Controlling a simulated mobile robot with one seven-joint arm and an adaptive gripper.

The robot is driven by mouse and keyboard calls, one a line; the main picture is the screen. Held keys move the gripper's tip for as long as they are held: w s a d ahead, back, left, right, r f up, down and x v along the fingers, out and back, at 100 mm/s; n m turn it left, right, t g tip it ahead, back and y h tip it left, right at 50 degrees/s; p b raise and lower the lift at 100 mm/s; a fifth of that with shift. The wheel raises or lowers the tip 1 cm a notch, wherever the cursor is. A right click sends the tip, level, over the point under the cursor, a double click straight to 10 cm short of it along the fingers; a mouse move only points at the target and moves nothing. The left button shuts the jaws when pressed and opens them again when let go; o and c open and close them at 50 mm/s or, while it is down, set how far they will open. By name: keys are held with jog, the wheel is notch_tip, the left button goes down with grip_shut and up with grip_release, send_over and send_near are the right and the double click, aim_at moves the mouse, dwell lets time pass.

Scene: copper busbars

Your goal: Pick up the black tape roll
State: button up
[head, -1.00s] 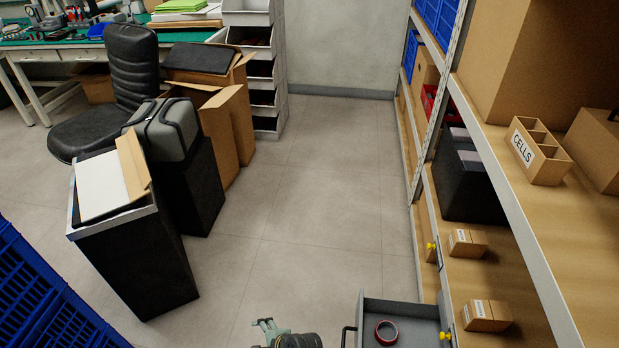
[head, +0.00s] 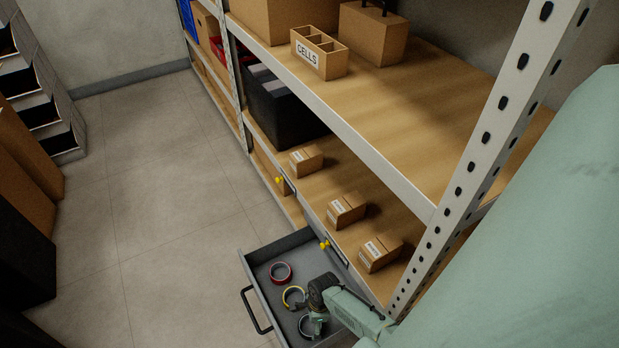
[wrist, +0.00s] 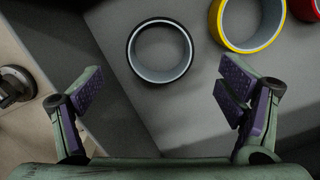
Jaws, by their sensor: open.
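The black tape roll (wrist: 133,58) lies flat on the grey drawer floor. In the wrist view it shows whole at upper centre, a dark ring with a pale inner wall. My gripper (wrist: 160,82) is open, with its purple-padded fingers apart on either side below the roll in the picture and nothing between them. In the head view my gripper (head: 317,322) is down at the open drawer (head: 256,283), over the black roll (head: 302,325), which it partly hides.
A yellow tape roll (head: 286,300) and a red tape roll (head: 272,273) lie in the same drawer. The drawer has walls and a black front handle (head: 254,312). Small cartons (head: 346,210) stand on the shelf beside it, with a perforated rack post (head: 470,160) close by.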

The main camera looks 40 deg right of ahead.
aim_at(309, 329)
jog(key=f+b, duration=0.4)
jog(key=f, duration=0.1)
jog(key=f+b, duration=0.2)
jog(key=shift+w+a+f+b, duration=0.15)
jog(key=shift+w+a+b, duration=0.1)
jog(key=shift+a+b, duration=0.1)
jog(key=shift+c, duration=0.2)
jog(key=c, duration=1.2)
